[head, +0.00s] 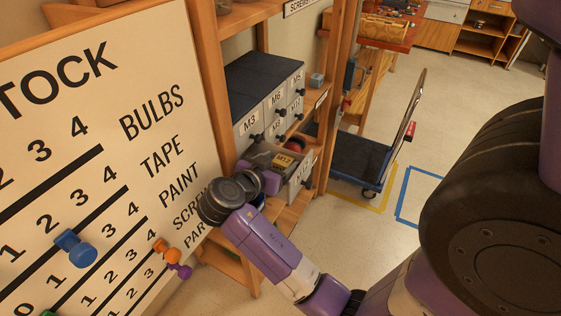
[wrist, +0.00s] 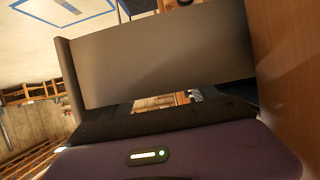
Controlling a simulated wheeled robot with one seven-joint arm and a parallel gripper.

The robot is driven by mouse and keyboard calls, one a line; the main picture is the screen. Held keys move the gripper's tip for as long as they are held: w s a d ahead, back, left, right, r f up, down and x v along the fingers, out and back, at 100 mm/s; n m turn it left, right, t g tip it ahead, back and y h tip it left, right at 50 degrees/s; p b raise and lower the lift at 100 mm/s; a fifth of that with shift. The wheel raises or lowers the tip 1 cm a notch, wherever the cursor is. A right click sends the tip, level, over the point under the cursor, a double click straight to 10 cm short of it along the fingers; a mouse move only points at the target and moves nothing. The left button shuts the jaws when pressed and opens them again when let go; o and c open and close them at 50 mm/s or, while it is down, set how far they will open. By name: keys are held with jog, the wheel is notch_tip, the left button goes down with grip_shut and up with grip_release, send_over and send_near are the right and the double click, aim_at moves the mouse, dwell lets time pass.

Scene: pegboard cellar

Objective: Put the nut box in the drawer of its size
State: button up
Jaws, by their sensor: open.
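The nut box (head: 284,160) shows as a grey-brown top with a yellow M12 label. It sits at a pulled-out drawer (head: 302,175) low in the dark-topped cabinet; the drawer's front label is partly hidden, and I cannot tell how deep the box lies. My gripper (head: 270,171) is open, just left of the nut box; its fingertips are partly hidden in the head view. In the wrist view, a broad grey-brown panel (wrist: 165,55) fills the space beyond my purple gripper body. I cannot tell whether it is the box or drawer.
The cabinet (head: 262,85) has several labelled drawers with dark knobs, including M3, M5 and M6. A wooden post (head: 212,75) and the stock board (head: 95,130) stand close on the left. A blue cart (head: 358,155) stands right, with clear floor beyond it.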

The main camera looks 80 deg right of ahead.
jog(key=b+v, duration=0.1)
jog(key=v, duration=1)
jog(key=shift+d, duration=0.1)
